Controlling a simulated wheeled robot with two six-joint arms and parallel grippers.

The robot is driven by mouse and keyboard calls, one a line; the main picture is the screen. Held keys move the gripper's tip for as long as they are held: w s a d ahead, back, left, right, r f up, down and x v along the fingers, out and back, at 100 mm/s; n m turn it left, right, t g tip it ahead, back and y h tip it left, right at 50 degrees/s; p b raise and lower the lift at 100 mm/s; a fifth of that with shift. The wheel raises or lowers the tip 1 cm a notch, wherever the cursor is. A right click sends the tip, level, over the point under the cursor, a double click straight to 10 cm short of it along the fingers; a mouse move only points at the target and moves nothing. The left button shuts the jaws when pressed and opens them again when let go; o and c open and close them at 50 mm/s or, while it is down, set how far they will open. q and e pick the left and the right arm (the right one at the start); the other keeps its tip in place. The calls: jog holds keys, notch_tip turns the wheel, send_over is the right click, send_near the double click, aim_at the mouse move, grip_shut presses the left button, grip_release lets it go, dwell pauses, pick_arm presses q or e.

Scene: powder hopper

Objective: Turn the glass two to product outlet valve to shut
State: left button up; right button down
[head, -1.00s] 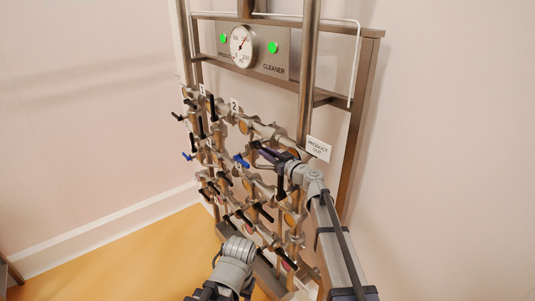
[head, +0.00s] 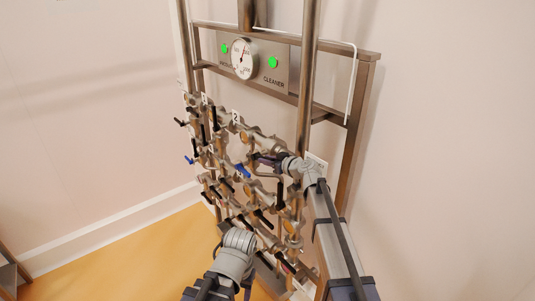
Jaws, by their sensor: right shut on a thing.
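The pipe frame carries rows of metal valves with black or blue lever handles. The number 2 tag (head: 236,117) sits on the upper row, and a pipe runs from there down to the right. My right gripper (head: 259,158) is at a valve on this upper pipe, left of the product outlet label (head: 317,167). It is shut on a valve handle, which its fingers and wrist mostly hide, so I cannot tell the handle's angle. My left arm's grey joint shows at the bottom, but its gripper is not in view.
Below my right gripper are a blue handle (head: 242,170) and a black handle (head: 280,194). Another blue handle (head: 189,159) is at the left. The gauge (head: 243,58) and two green lights are on the panel above. An upright pipe (head: 306,95) stands close beside my right wrist.

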jog(key=p, duration=0.1)
jog(key=r+p, duration=0.1)
jog(key=g+p, duration=0.1)
jog(key=shift+w+a+r+h, duration=0.25)
jog(key=shift+r+h, duration=0.15)
jog(key=shift+f+g+p, duration=0.15)
jog(key=shift+g+p, duration=0.15)
jog(key=shift+p, duration=0.2)
jog(key=c, duration=0.7)
grip_release()
jog(key=shift+f, duration=0.1)
